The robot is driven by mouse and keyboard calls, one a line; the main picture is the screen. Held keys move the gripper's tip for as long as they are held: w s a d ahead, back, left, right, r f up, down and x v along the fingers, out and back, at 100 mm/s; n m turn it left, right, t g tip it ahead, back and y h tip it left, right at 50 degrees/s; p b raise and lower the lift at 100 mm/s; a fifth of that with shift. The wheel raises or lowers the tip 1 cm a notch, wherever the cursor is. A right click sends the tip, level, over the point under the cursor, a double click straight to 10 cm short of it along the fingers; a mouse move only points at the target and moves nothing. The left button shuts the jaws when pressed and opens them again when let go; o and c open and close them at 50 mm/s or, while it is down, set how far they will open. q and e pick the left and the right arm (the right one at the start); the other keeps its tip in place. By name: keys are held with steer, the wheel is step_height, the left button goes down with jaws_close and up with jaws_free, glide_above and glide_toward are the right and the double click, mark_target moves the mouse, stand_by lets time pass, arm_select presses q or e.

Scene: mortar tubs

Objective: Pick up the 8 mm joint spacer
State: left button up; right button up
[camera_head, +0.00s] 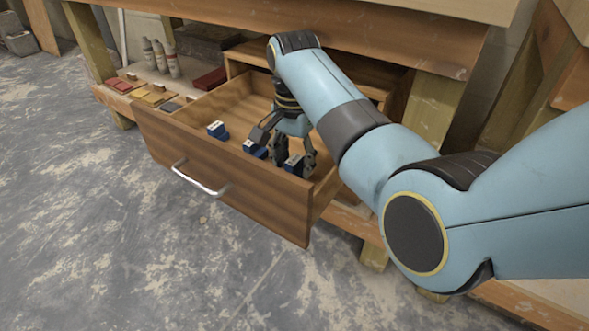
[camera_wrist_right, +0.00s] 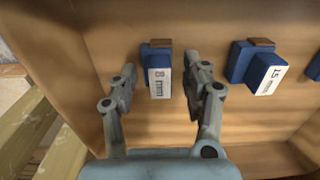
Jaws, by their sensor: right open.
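The 8 mm joint spacer (camera_wrist_right: 159,72) is a blue block with a white label reading "8 mm". It stands in the open wooden drawer (camera_wrist_right: 110,25). My right gripper (camera_wrist_right: 160,78) is open, with one finger on each side of this spacer and a visible gap on both sides. In the head view my right gripper (camera_head: 295,150) reaches down into the drawer around the rightmost blue block (camera_head: 292,166), partly hiding it. My left gripper is not in view.
A blue "15 mm" spacer (camera_wrist_right: 257,67) stands close to the right finger in the wrist view. Another blue spacer (camera_head: 217,130) stands farther left in the drawer. The drawer front with its metal handle (camera_head: 200,181) and the side walls bound the space. Bottles (camera_head: 160,57) stand on the shelf behind.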

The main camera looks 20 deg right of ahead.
jaws_close()
stand_by(0.3)
steer(key=shift+r, duration=0.1)
